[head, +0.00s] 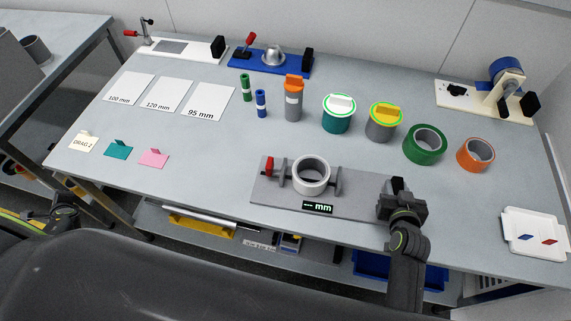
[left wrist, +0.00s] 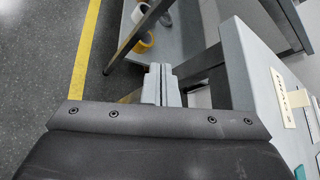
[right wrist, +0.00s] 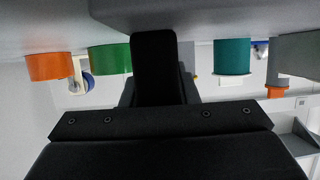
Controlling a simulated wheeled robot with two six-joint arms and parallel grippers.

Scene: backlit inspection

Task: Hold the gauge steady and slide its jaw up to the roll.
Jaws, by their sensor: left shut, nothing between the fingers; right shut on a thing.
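The gauge (head: 355,205) is a grey plate near the table's front edge, with a dark readout (head: 318,207) marked "mm". A white roll (head: 311,188) stands on it between two upright grey jaws. The left jaw (head: 282,174) has a red knob (head: 269,166) beside it; I cannot tell whether either jaw touches the roll. My right gripper (head: 397,190) is shut on the black grip at the gauge's right end; this black grip (right wrist: 153,65) also shows in the right wrist view. My left gripper (left wrist: 163,85) is shut and empty, away from the gauge beside the table.
Behind the gauge stand a green roll (head: 424,145), an orange roll (head: 476,154) and lidded cans, one teal (head: 337,120). A white tray (head: 535,250) is at the right. Labelled white cards (head: 207,100) and small coloured tags (head: 118,151) lie left.

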